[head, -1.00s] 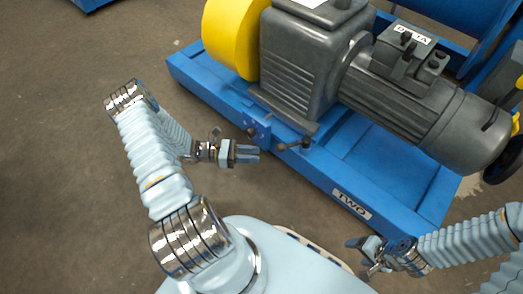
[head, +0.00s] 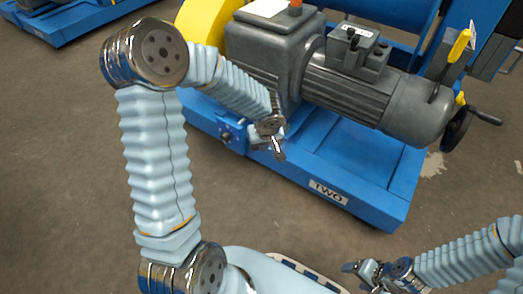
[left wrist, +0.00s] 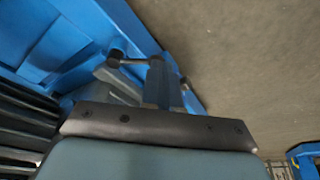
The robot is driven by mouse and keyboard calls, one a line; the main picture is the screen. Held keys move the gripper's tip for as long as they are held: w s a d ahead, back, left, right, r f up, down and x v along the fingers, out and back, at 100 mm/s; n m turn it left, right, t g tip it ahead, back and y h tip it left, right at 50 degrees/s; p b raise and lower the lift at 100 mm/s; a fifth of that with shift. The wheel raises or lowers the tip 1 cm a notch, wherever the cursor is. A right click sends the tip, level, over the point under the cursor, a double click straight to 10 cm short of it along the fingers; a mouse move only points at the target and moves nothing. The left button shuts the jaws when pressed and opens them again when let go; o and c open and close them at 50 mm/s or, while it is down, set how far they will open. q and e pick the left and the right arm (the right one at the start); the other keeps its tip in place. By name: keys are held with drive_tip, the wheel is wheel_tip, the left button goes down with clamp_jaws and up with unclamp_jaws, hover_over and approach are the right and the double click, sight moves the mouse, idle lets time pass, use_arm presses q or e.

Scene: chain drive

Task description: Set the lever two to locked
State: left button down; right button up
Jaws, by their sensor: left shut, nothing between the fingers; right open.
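The blue machine base (head: 375,205) carries a white plate reading TWO (head: 329,192). In the left wrist view, a short lever (left wrist: 134,62) with a dark round knob (left wrist: 113,58) sticks out from the blue base, close beyond my gripper fingers. In the head view, my left wrist and gripper hide most of this lever. My left gripper (head: 279,152) is shut and empty, at the front edge of the base; its fingers (left wrist: 158,84) overlap the lever's rod in the wrist picture. I cannot tell whether they touch. My right gripper (head: 364,272) is open and empty, low at the right, away from the machine.
A grey motor and gearbox (head: 350,95) sits on the base, beside a yellow guard (head: 205,22). A yellow-handled lever (head: 459,46) and a black handwheel (head: 456,128) stand at the right. The floor in front of the base is clear.

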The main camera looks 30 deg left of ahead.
use_arm(q)
drive_tip(key=w+a+f, duration=0.4)
drive_tip(key=f, duration=0.5)
drive_tip(key=shift+w+a+f, duration=0.35)
drive_tip(key=shift+w, duration=0.05)
use_arm(e)
drive_tip(key=shift+f, duration=0.35)
use_arm(q)
drive_tip(key=shift+a+b, duration=0.15)
drive_tip(key=shift+b, duration=0.2)
use_arm(e)
drive_tip(key=shift+f, duration=0.1)
